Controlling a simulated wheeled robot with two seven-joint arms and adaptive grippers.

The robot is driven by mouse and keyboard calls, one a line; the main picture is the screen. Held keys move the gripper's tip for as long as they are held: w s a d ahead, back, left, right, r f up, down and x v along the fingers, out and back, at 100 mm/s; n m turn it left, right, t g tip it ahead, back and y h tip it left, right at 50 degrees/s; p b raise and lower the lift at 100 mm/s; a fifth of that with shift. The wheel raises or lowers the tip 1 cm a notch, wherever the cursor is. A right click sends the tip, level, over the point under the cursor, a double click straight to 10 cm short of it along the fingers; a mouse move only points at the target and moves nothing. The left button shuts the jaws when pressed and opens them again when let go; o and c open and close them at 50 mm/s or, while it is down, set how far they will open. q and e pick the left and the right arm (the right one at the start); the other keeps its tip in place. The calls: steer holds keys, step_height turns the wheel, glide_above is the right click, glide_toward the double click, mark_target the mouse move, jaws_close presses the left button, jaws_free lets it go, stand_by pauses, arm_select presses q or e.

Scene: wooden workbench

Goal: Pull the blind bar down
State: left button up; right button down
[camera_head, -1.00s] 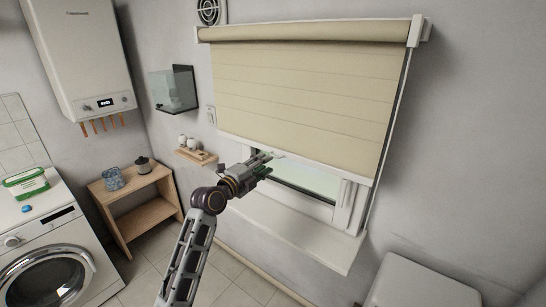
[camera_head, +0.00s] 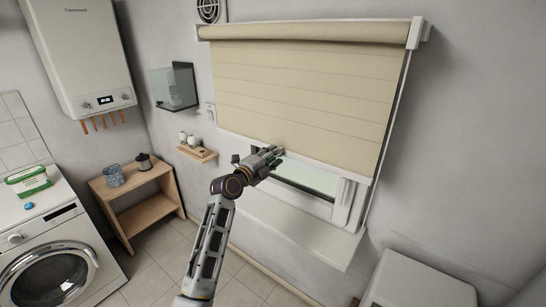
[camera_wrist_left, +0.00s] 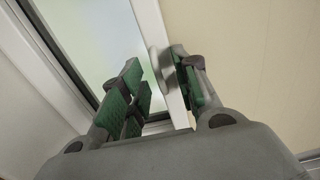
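The blind (camera_head: 305,85) is a beige roller sheet covering the upper part of the window. Its white bottom bar (camera_head: 325,169) runs along the lower edge, with the window's lower strip uncovered below. My left gripper (camera_head: 273,155) is at the bar, left of its middle. In the left wrist view, the green-padded fingers (camera_wrist_left: 160,85) are apart. The white bar (camera_wrist_left: 150,25) passes between them, with a rounded white tab (camera_wrist_left: 160,68) near the right finger. I cannot tell whether either finger touches it. My right gripper is not in view.
A white sill (camera_head: 310,235) juts out below the window. A small wall shelf (camera_head: 197,153) with jars is left of the gripper. A wooden stand (camera_head: 135,195) and a washing machine (camera_head: 55,255) are further left. A white cabinet (camera_head: 420,280) stands at lower right.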

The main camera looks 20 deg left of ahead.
arm_select(q)
jaws_close()
steer(key=shift+f, duration=0.2)
stand_by(0.3)
